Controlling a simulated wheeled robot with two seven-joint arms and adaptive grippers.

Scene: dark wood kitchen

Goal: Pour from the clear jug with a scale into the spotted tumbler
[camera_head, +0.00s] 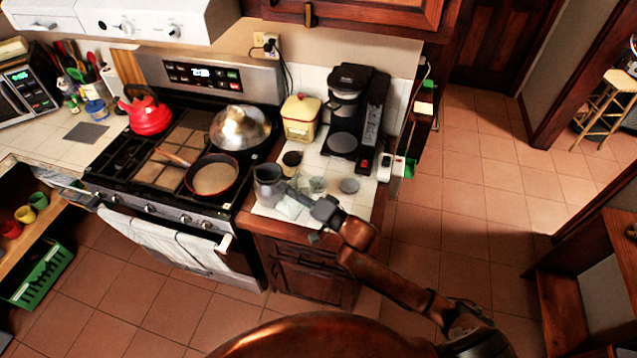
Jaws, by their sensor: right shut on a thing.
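The jug (268,186), greyish and see-through, is upright at the left front of the small counter to the right of the stove. My right gripper (293,193) reaches in from the lower right and is shut at the jug's right side, where its handle is. A pale, see-through vessel (313,183) stands just behind the gripper, partly hidden by it; it may be the spotted tumbler, but I cannot make out spots. The scale on the jug is too small to see. My left gripper is out of view.
A pan (213,176) is on the stove, left of the jug. A dark round lid (292,159), a grey disc (349,185), a yellow canister (301,118) and a coffee maker (352,110) share the counter. The counter's front edge is close to the jug.

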